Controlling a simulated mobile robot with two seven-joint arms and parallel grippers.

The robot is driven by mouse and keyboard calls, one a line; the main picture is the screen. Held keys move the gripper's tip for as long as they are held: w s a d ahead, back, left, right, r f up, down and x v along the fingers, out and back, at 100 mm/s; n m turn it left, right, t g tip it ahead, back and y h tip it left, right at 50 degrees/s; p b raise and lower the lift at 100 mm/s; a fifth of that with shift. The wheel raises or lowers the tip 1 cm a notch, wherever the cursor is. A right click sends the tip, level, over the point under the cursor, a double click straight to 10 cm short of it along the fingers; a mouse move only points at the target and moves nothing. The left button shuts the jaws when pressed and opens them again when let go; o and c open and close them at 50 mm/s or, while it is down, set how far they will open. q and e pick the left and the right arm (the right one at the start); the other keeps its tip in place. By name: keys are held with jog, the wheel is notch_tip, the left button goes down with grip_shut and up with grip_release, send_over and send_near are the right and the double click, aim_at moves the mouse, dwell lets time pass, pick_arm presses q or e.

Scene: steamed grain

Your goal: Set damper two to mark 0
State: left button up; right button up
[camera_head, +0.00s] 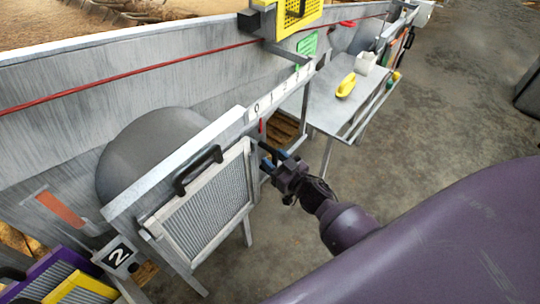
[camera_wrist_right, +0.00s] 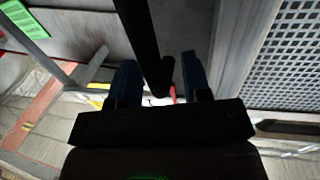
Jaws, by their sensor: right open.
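A plate marked 2 (camera_head: 118,256) is at the lower left of the head view, beside a framed grille panel (camera_head: 205,215) with a black handle (camera_head: 198,170). A pale scale strip (camera_head: 268,101) with a 0 and further marks runs above and right of the panel. A small red marker (camera_head: 261,126) hangs just below the strip. My right gripper (camera_head: 270,160) is open near the panel's right edge, below the scale. In the right wrist view a dark bar (camera_wrist_right: 150,45) reaches between its blue fingers (camera_wrist_right: 160,85); contact cannot be told. My left gripper is out of view.
A metal table (camera_head: 325,105) with a yellow object (camera_head: 346,85) and a white box (camera_head: 365,62) stands beyond. A yellow grid panel (camera_head: 297,15) is at the top. Purple and yellow framed panels (camera_head: 75,288) are at lower left.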

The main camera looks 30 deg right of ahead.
jog(key=s+d, duration=0.1)
jog(key=s, duration=0.7)
jog(key=shift+s+d, duration=0.25)
